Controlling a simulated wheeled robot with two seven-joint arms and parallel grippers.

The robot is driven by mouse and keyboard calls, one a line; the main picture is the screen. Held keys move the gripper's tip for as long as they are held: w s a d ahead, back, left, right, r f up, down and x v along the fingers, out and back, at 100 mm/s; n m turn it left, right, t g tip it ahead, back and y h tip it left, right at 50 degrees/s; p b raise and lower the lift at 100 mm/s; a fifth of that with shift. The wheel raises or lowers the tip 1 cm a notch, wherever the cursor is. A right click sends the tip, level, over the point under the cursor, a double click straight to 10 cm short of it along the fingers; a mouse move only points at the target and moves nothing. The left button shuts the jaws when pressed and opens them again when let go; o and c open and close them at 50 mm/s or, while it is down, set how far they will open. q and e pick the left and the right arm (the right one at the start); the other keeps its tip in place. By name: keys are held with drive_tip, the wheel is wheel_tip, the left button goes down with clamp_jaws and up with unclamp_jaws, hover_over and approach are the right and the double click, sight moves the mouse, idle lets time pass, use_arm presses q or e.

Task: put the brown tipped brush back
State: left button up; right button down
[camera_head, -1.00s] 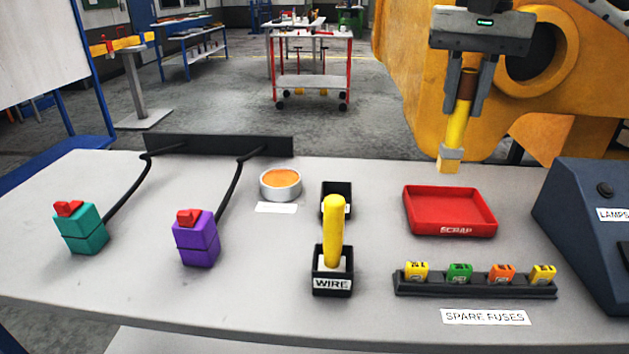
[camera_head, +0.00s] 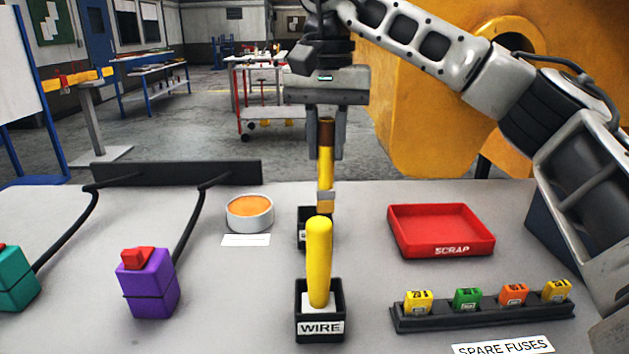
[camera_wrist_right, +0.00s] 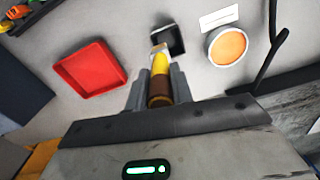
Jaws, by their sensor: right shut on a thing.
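My right gripper (camera_head: 325,152) is shut on the brown tipped brush (camera_head: 326,178), which hangs upright with its brown end up and its grey band and tan end down. In the right wrist view the brush (camera_wrist_right: 160,68) sits between the fingers. Its lower end overlaps the edge of the rear black holder (camera_wrist_right: 172,42) there. In the head view that holder (camera_head: 303,232) is partly hidden behind the other yellow brush (camera_head: 319,260), which stands in the front holder marked WIRE (camera_head: 320,328). The tip appears just above the rear holder. My left gripper is out of view.
A red SCRAP tray (camera_head: 440,250) lies to the right, with a rack of spare fuses (camera_head: 485,315) in front. A round tin with orange contents (camera_head: 249,212) stands left of the holders. Purple (camera_head: 150,285) and teal (camera_head: 12,282) blocks with cables are further left.

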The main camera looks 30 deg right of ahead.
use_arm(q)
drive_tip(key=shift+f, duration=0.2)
use_arm(e)
drive_tip(key=f, duration=0.1)
drive_tip(key=a+f, duration=0.1)
drive_tip(key=f, duration=0.1)
drive_tip(key=w+f, duration=0.1)
drive_tip(key=f, duration=0.1)
drive_tip(key=shift+a, duration=0.2)
use_arm(q)
drive_tip(key=shift+b, duration=0.3)
use_arm(e)
drive_tip(key=shift+f, duration=0.1)
drive_tip(key=c, duration=1.2)
unclamp_jaws()
use_arm(q)
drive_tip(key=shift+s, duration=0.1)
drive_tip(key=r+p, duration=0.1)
drive_tip(key=p, duration=0.2)
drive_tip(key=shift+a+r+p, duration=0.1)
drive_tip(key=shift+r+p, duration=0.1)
drive_tip(key=shift+p, duration=0.2)
use_arm(e)
wheel_tip(320, 180, up, 12)
